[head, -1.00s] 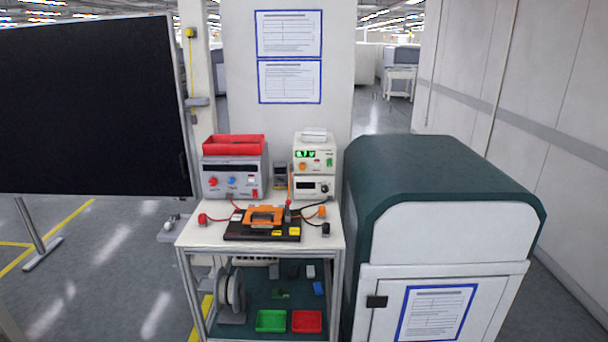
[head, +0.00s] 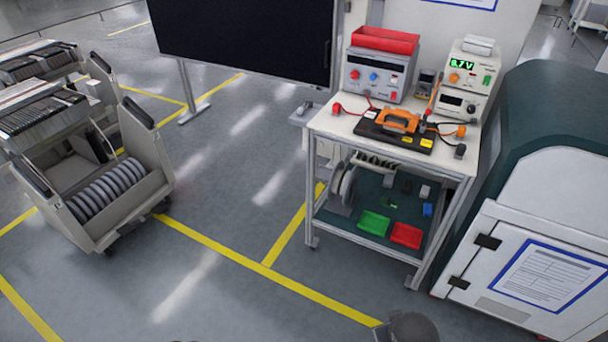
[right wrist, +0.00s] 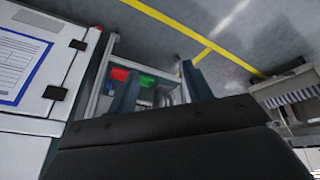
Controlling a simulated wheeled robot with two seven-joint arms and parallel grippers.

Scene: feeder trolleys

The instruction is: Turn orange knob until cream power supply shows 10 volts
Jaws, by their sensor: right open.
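The cream power supply (head: 477,62) sits on top of another cream unit at the right back of the trolley. Its green display (head: 462,64) seems to read 8.7 V, but the first digit is too small to be sure. The orange knob (head: 454,78) is on its front, below the display. My right gripper (right wrist: 161,70) shows in the right wrist view, open and empty, its fingers apart. It points toward the trolley's lower part, away from the knob. The knob is not visible in that view. My left gripper is in no view.
The trolley (head: 325,122) also holds a grey supply (head: 372,78) with a red bin, and an orange-handled device (head: 399,121) with cables. A dark green cabinet (head: 545,105) stands close on its right. A reel cart (head: 125,205) is at left.

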